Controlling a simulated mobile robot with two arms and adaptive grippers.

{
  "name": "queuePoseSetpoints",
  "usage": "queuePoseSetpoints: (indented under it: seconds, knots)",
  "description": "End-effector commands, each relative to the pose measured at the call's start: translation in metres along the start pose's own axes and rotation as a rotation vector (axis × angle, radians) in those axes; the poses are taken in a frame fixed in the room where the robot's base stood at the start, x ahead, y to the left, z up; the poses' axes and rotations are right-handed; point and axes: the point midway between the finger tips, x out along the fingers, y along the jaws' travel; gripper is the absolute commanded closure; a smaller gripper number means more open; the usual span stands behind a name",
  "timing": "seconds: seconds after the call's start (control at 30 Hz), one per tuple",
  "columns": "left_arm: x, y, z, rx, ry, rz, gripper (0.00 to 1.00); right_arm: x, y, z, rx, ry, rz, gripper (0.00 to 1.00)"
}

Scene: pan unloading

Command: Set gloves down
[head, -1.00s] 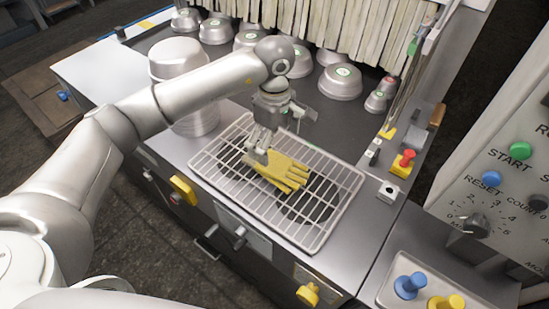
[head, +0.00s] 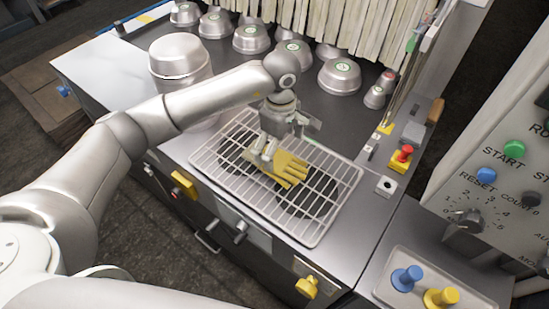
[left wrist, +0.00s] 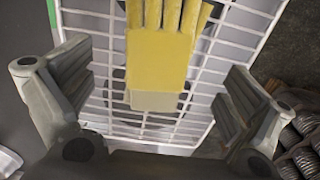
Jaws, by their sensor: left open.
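Yellow gloves (head: 288,168) lie on a white wire rack (head: 325,217) on the metal counter. In the left wrist view the gloves (left wrist: 158,55) show their fingers at the top edge and their cuff end nearer me, above the rack's bars (left wrist: 100,30). My left gripper (head: 262,160) is at the cuff end of the gloves in the head view. In the left wrist view my left gripper (left wrist: 155,105) has its fingers wide apart, one on each side of the cuff and clear of it. My right gripper is not in view.
Several upturned pans (head: 340,76) line the back by a strip curtain (head: 350,20). A red button (head: 402,155) and a control panel (head: 500,170) are on the right.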

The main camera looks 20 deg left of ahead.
Motion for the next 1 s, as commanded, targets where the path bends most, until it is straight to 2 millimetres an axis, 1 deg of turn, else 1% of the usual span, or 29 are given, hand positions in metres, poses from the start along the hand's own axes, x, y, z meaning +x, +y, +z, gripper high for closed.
queuePoseSetpoints:
  seconds: [0.03,0.2,0.3,0.4,0.5,0.67,1.0]
  knots:
    - [0.002,-0.001,0.002,0.001,-0.002,-0.004,0.00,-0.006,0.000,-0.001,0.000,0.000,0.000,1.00]
    - [0.021,-0.003,0.005,0.000,-0.003,-0.006,0.00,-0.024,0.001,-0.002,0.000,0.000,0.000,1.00]
    - [0.036,-0.003,0.005,-0.002,-0.002,-0.006,0.00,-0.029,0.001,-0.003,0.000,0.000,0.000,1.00]
    - [0.045,-0.002,0.005,-0.001,-0.002,-0.002,0.00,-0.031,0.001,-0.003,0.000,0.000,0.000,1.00]
    - [0.049,-0.002,0.004,0.000,-0.001,-0.001,0.00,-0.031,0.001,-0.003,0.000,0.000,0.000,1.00]
    - [0.049,-0.002,0.004,0.001,-0.001,-0.001,0.00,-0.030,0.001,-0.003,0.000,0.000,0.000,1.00]
    - [0.049,-0.002,0.004,0.000,-0.001,0.000,0.44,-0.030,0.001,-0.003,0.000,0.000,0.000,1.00]
